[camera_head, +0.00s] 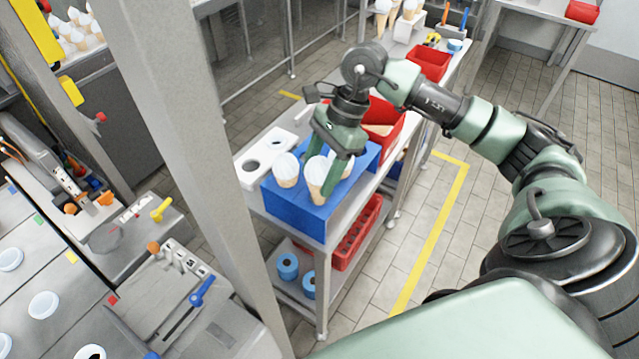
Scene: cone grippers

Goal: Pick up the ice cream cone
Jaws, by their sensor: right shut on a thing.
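Several ice cream cones with white tops stand at the blue block (290,208) on the metal cart. The front ice cream cone (315,183) is between the fingers of my right gripper (320,176), which points down and is shut on it. Its lower tip shows in front of the blue block's top; I cannot tell whether it is clear of its hole. Another cone (286,170) stands just left of it. A third cone (346,166) is partly hidden behind the gripper. My left gripper is not in view.
A white holder with holes (250,180) lies left of the blue block. Red bins (430,62) stand farther back on the cart (400,140). Blue rolls (288,266) and a red crate (358,236) are on the lower shelf. A grey post (185,150) rises at left.

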